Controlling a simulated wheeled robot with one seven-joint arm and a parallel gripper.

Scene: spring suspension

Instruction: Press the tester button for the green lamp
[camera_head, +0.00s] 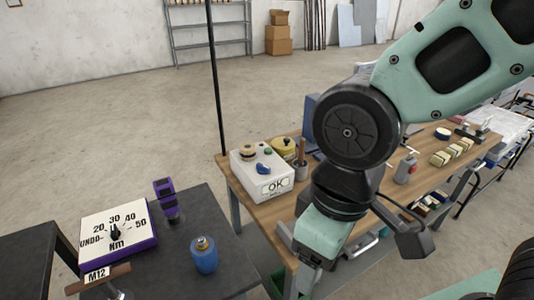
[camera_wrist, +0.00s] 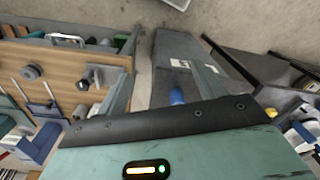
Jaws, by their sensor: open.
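The tester is a white box (camera_head: 270,185) marked "OK" at the left end of the wooden workbench. On its top are a blue button-like part (camera_head: 263,169), a small green part (camera_head: 267,151) and a round yellowish part with a dark top (camera_head: 247,151). I cannot tell which part is the lamp or whether any is lit. My gripper (camera_head: 306,266) hangs to the right of and nearer than the tester, over the bench's front edge, apart from it. In the wrist view my gripper (camera_wrist: 165,82) is open and empty, with no tester clearly seen.
A dark table (camera_head: 190,232) at left holds a torque dial box (camera_head: 118,228), a purple tool (camera_head: 166,198) and a blue cylinder (camera_head: 204,256). A thin black pole (camera_head: 215,80) rises behind the tester. A yellow-topped pot (camera_head: 285,148) and tool holder (camera_head: 300,168) stand close behind it.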

